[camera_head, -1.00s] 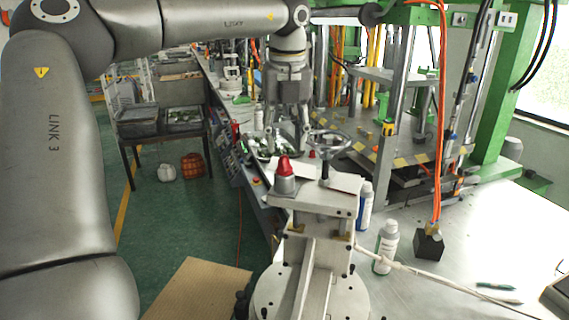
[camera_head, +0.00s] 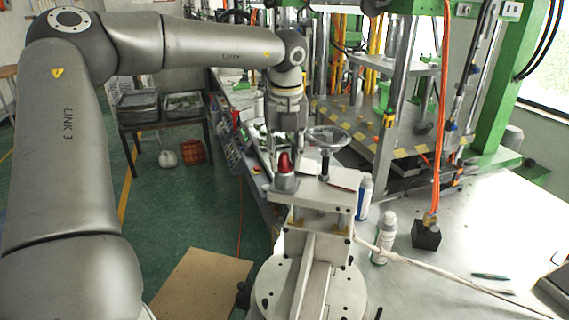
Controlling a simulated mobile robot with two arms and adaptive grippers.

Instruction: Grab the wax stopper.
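A small red-topped grey piece (camera_head: 285,173), which looks like the wax stopper, stands upright on the left part of the light metal fixture's top plate (camera_head: 313,197). My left gripper (camera_head: 286,153) hangs pointing down just above and behind it in the picture. Its fingers look apart, one on either side of the red tip, and nothing shows held between them. I cannot tell whether the fingers touch the piece. My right gripper is not in view.
A handwheel (camera_head: 327,138) stands on the fixture, close right of the gripper. White bottles (camera_head: 384,240) and a black block (camera_head: 426,234) stand on the metal table (camera_head: 450,270). The green-framed press (camera_head: 497,90) rises at the right. A cardboard sheet (camera_head: 203,285) lies on the floor.

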